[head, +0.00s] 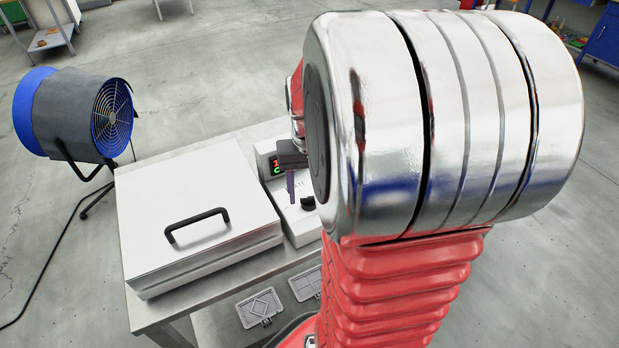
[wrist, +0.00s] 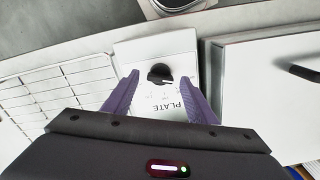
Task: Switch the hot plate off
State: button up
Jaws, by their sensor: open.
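The hot plate is a white unit (head: 300,226) with a small red and green lit display (head: 276,165) and a black knob (head: 308,204). In the wrist view its white front (wrist: 150,100) carries the word PLATE beside the black knob (wrist: 160,74). My gripper (wrist: 160,75) is open, its two purple fingers on either side of the knob in that view, with a gap to each side. Whether the fingertips are level with the knob or above it, I cannot tell. In the head view one purple finger of my gripper (head: 290,187) shows near the knob; my arm hides the rest.
A white box with a black handle (head: 150,205) stands left of the hot plate on the bench (head: 150,315). A white gridded thing (wrist: 60,85) lies on the other side in the wrist view. A blue fan (head: 85,110) stands beyond the bench. Grey trays (head: 259,307) lie below.

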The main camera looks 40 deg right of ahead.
aim_at(307, 197)
notch_tip(307, 197, up, 14)
jog(key=shift+f, duration=0.2)
dwell(0.4)
dwell(0.4)
jog(key=s+a+f+n+t, duration=0.1)
jog(key=s+a+n+t, duration=0.1)
jog(key=a, duration=0.9)
jog(key=s+a+f+n+t, duration=0.1)
jog(key=a+n, duration=0.4)
jog(key=a, duration=0.6)
jog(key=s+t, duration=0.1)
jog(key=t, duration=0.1)
jog(key=shift+a+f+t, duration=0.2)
jog(key=shift+a+t, duration=0.1)
jog(key=shift+c, duration=0.6)
